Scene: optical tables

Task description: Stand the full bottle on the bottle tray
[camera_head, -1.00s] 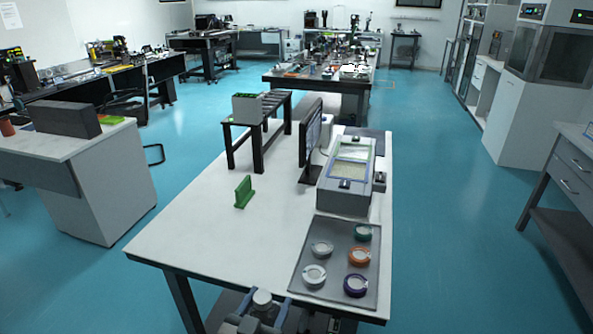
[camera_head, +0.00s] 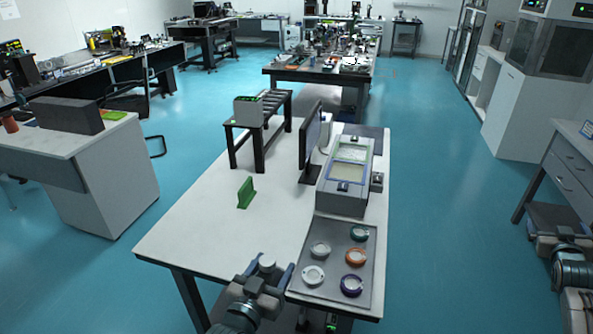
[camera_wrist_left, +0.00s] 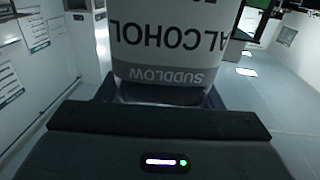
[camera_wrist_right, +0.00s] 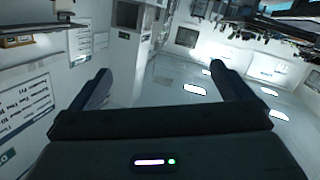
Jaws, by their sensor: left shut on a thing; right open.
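My left gripper (camera_head: 267,270) is shut on a bottle, just off the near edge of the white table, left of the tray. The bottle's white cap (camera_head: 267,261) shows between the fingers. In the left wrist view the bottle (camera_wrist_left: 170,45) has a white label reading "ALCOHOL" and "SUDDLOW", upside down in that picture. Its fill level cannot be told. A grey tray (camera_head: 331,294) lies at the table's near right corner, with several ring-shaped places in white, teal, orange and purple. My right gripper is open and empty in the right wrist view (camera_wrist_right: 155,85); its arm is at the right edge of the head view.
A grey device (camera_head: 345,190) stands just behind the tray, with a monitor (camera_head: 311,140) to its left. A black rack (camera_head: 262,135) stands further back. The table's front left is clear.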

